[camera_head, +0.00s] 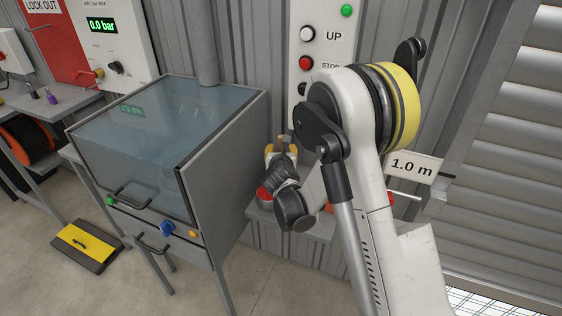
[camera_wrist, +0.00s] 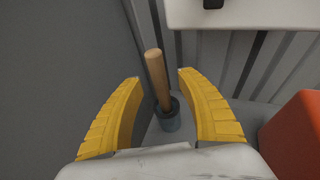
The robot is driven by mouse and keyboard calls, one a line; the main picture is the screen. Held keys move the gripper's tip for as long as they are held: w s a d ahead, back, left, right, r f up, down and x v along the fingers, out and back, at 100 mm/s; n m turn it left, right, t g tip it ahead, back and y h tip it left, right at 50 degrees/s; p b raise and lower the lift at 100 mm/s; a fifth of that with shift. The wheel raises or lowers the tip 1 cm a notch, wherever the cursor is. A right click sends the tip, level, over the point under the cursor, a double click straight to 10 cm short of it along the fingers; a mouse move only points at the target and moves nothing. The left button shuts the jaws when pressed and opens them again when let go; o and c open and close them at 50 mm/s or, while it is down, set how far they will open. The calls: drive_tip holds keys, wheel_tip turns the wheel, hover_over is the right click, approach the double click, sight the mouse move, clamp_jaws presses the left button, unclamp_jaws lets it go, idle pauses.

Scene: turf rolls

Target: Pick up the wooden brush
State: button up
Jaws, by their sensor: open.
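The wooden brush shows as a round, light wooden handle (camera_wrist: 155,70) in the wrist view. It stands nearly upright in a dark grey cup (camera_wrist: 168,118); its lower end is hidden in the cup. My gripper (camera_wrist: 159,77) is open, with one yellow finger on each side of the handle and a gap to both. In the head view my gripper (camera_head: 281,149) is small and partly hidden by my arm. A bit of the wooden handle (camera_head: 285,138) shows near its fingers there.
The cup stands on a grey shelf (camera_head: 318,227) against the corrugated wall. A red object (camera_wrist: 297,140) is close on the right in the wrist view. A grey cabinet with a glass lid (camera_head: 165,130) stands left of my gripper. A control panel (camera_head: 322,50) hangs above.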

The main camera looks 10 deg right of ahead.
sight(281, 149)
drive_tip(key=x, duration=0.3)
drive_tip(key=shift+a+f+b, duration=0.1)
drive_tip(key=shift+f+b, duration=0.1)
drive_tip(key=shift+b, duration=0.1)
drive_tip(key=shift+r, duration=0.1)
clamp_jaws()
drive_tip(key=shift+s, duration=0.1)
